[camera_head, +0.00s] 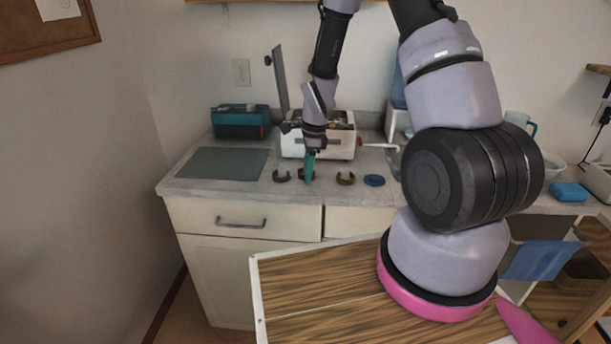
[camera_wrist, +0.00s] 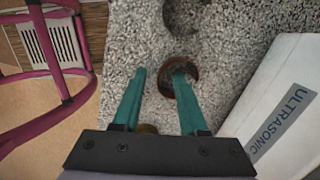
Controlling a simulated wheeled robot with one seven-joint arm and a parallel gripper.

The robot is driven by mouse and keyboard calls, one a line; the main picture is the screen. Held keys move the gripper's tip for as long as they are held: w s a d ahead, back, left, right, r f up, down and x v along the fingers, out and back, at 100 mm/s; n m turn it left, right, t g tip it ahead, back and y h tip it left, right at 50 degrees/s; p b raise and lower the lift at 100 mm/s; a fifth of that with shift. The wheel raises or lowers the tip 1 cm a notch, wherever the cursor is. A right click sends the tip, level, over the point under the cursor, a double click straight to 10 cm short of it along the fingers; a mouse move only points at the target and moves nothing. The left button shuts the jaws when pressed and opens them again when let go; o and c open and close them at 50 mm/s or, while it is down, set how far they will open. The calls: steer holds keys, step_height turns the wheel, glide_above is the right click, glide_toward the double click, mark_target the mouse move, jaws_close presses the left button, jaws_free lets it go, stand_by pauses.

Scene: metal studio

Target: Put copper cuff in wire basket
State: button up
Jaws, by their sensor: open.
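The copper cuff (camera_wrist: 194,70), a reddish-brown ring, lies on the speckled counter in the wrist view. In the head view it (camera_head: 299,175) is mostly hidden behind my gripper (camera_head: 309,168). My gripper (camera_wrist: 160,72) is open and points down, with teal fingers. The right finger reaches into the ring's opening and the left finger is outside it, so the ring's near-left side lies between them. I cannot tell whether the fingers touch it. I cannot make out the wire basket clearly; my arm covers part of the counter.
A dark grey cuff (camera_head: 281,176) lies left and a brassy cuff (camera_head: 345,178) right, with a blue ring (camera_head: 374,180) beyond it. The white ultrasonic cleaner (camera_wrist: 283,110) stands close behind, its lid raised. A grey mat (camera_head: 222,163) and a teal box (camera_head: 240,122) are at left.

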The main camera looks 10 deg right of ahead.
steer(key=shift+c, duration=0.4)
jaws_close()
steer(key=shift+r, duration=0.15)
